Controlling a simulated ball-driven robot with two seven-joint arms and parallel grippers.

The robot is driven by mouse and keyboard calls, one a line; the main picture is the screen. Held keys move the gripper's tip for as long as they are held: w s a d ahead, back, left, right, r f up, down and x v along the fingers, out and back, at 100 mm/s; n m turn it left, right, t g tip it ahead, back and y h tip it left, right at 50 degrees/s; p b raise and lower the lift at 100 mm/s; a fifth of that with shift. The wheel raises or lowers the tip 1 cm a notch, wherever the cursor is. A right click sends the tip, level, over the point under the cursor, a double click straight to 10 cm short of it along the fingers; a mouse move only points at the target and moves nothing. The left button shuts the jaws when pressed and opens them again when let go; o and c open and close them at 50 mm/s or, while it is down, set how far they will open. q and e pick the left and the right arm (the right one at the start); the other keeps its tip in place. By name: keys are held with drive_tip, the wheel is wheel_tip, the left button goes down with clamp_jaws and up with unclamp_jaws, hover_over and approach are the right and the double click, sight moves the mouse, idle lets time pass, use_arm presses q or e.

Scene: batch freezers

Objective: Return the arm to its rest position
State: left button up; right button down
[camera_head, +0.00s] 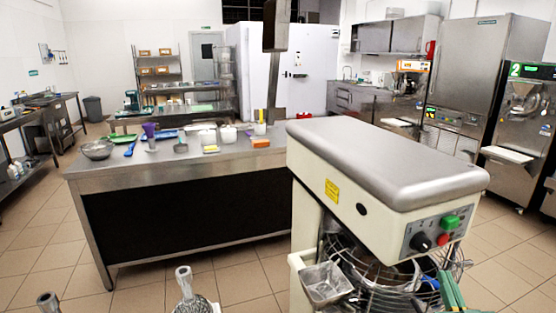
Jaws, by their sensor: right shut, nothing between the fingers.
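My right gripper (451,290), with green fingers, shows at the bottom edge, right of centre. It is shut with nothing in it. It is in front of the wire guard (345,250) of a large cream mixer (385,165), and its lower part is cut off by the frame. I cannot tell whether it touches the guard. My left gripper is not in view.
The mixer stands close in front with a metal chute (326,284) at its side. A steel worktable (120,180) with bowls and tools lies behind it. Metal tool shafts (184,276) rise at the bottom. Tiled floor (40,250) is free at left. Freezers (475,85) stand at right.

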drive_tip(key=s+a+f+n+g+y, duration=0.5)
drive_tip(key=s+a+f+n+g, duration=0.15)
drive_tip(key=a+f, duration=0.4)
drive_tip(key=s+d+f+n+g+h, duration=0.1)
drive_tip(key=s+d+f+g+h, duration=0.15)
drive_tip(key=s, duration=0.25)
drive_tip(key=s+d+f+n+g+h, duration=0.1)
drive_tip(key=s+f+g+h, duration=0.15)
drive_tip(key=s, duration=0.25)
drive_tip(key=s+d+f+n+g+h, duration=0.1)
drive_tip(key=s+g, duration=0.3)
drive_tip(key=s, duration=0.1)
drive_tip(key=s+a+f+m+g+y, duration=0.1)
drive_tip(key=s+a+f, duration=0.15)
drive_tip(key=f, duration=1.15)
drive_tip(key=s+a+f+g+y, duration=0.2)
drive_tip(key=s+f, duration=0.2)
drive_tip(key=f, duration=0.9)
drive_tip(key=s+f+m+g, duration=0.1)
drive_tip(key=s+f, duration=0.5)
drive_tip(key=s, duration=0.3)
drive_tip(key=s+f+m+g+y, duration=0.1)
drive_tip(key=s+f+m, duration=0.1)
drive_tip(key=s+f, duration=0.5)
drive_tip(key=s, duration=0.2)
drive_tip(key=shift+s+d+f+g, duration=0.15)
drive_tip(key=shift+s+f+g, duration=0.1)
drive_tip(key=shift+s+g, duration=0.15)
